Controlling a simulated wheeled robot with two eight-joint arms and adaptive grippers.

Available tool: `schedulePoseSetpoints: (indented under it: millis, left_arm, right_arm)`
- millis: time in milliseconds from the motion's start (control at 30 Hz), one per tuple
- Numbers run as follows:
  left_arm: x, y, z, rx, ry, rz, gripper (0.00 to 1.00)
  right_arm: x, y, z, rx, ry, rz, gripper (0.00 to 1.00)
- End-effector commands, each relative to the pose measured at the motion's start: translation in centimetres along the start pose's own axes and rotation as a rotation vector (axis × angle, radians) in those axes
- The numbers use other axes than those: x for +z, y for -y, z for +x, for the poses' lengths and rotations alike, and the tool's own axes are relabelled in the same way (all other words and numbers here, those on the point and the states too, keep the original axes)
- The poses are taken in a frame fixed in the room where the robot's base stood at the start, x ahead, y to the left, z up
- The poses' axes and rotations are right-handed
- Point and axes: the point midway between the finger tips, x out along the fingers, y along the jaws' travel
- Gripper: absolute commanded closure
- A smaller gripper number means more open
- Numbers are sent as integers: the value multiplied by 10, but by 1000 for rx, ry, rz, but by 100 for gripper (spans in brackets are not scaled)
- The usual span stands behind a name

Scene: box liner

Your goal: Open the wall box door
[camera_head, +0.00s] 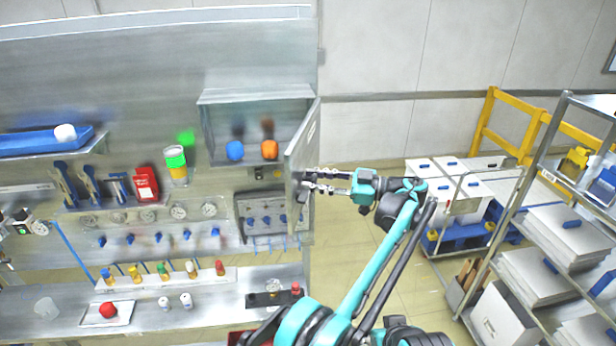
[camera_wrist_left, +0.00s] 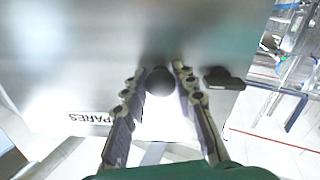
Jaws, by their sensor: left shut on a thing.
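The grey metal wall box (camera_head: 256,97) is mounted on the steel panel in the head view. Its door (camera_head: 302,140) stands swung out at the box's right side, so the inside shows. A blue item (camera_head: 235,150) and an orange item (camera_head: 269,149) sit inside. My left gripper (camera_head: 306,181) is at the lower part of the door. In the left wrist view, my left gripper (camera_wrist_left: 158,72) is shut on a dark round knob (camera_wrist_left: 160,82) on the door face (camera_wrist_left: 80,50), which bears a "SPARES" label (camera_wrist_left: 88,118). My right gripper is not in view.
A workbench (camera_head: 220,304) with small bottles runs below the box. A blue tray (camera_head: 40,143) is at the left. Carts with white boxes (camera_head: 450,187) and a shelf rack (camera_head: 545,215) stand at the right. Open floor (camera_head: 345,240) lies between bench and carts.

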Motion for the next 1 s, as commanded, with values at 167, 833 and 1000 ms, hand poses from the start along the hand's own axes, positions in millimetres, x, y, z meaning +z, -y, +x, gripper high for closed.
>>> schedulePoseSetpoints:
  millis: [167, 833, 1000]
  left_arm:
    - [0, 0, 0, -1, 0, 0, 100]
    - [0, 0, 0, 0, 0, 0, 51]
    - [0, 0, 5, 1, 0, 0, 51]
  right_arm:
    - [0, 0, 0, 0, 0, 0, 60]
    - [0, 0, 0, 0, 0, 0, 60]
    - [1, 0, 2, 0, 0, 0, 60]
